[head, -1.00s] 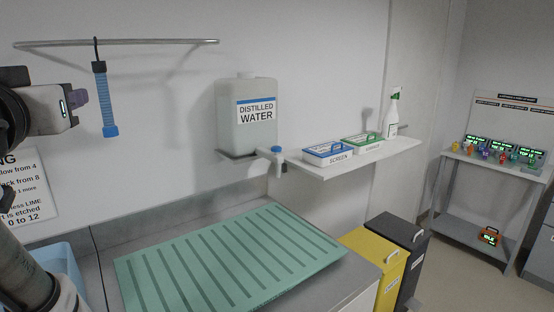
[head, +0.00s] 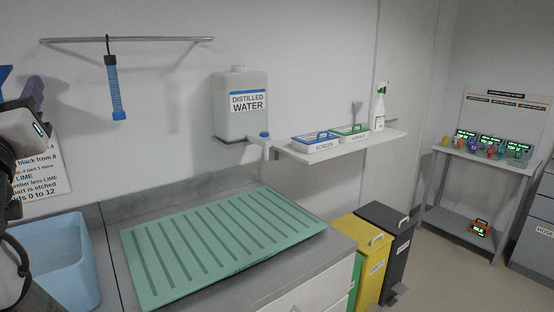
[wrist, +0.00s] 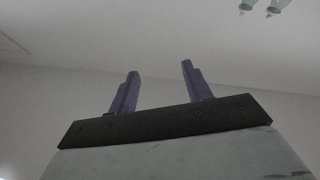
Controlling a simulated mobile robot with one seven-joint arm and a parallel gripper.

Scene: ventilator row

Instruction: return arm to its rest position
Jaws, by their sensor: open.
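My gripper (wrist: 158,85) shows in the wrist view with its two purple fingers apart and nothing between them. In the head view my gripper (head: 20,92) is at the far left edge, raised in front of the wall and partly cut off by the frame. It touches nothing that I can see.
A blue basin (head: 62,262) stands below my arm at left. A blue tube (head: 115,92) hangs from a rail (head: 150,41) nearby. A green ribbed mat (head: 215,245) lies empty on the counter. A distilled water tank (head: 240,108) is on the wall.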

